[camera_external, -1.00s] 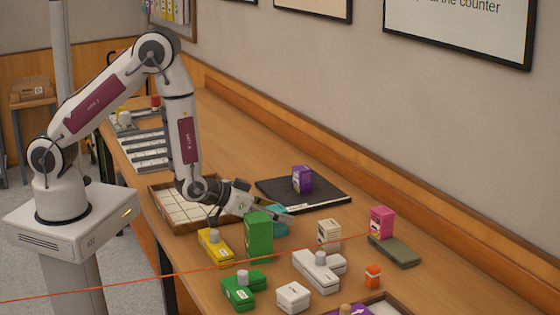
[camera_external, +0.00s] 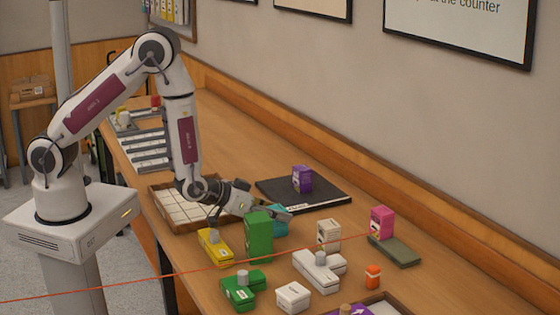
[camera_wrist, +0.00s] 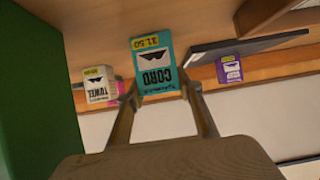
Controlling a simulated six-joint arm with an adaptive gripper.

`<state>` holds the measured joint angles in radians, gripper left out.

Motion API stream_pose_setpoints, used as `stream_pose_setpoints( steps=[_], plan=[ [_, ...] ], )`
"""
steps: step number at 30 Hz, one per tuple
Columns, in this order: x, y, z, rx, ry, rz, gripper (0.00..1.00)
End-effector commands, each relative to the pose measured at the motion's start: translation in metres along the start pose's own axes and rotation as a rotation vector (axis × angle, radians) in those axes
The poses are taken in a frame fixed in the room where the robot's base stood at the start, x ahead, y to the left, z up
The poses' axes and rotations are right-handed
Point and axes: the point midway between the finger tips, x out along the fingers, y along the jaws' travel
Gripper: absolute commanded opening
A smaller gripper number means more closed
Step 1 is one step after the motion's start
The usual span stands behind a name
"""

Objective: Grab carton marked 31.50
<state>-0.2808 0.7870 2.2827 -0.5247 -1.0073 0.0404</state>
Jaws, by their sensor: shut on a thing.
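The teal carton (camera_wrist: 160,72) shows upside down in the wrist view, with a yellow label reading 31.50 and the word CORD. My gripper (camera_wrist: 162,98) has its two fingers on either side of this carton and is shut on it. In the external view, my gripper (camera_external: 277,212) is behind the green carton (camera_external: 258,234). The teal carton (camera_external: 280,222) is there partly hidden by the green one. I cannot tell whether it still touches the table.
A purple carton (camera_external: 302,180) stands on a black mat (camera_external: 328,198) behind. A cream carton (camera_external: 329,233) and a pink carton (camera_external: 382,222) stand to the right. Yellow (camera_external: 215,247), green and white (camera_external: 318,270) items crowd the front.

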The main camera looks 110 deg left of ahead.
Motion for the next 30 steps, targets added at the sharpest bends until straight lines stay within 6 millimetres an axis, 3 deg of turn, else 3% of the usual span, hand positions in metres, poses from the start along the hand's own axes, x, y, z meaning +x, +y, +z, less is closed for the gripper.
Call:
stream_pose_setpoints(
  steps=[11, 30],
  plan=[
    [-0.008, 0.0, -0.015, -0.002, 0.004, 0.0, 0.11],
    [-0.04, 0.0, -0.074, -0.001, 0.003, 0.0, 0.11]
  ],
)
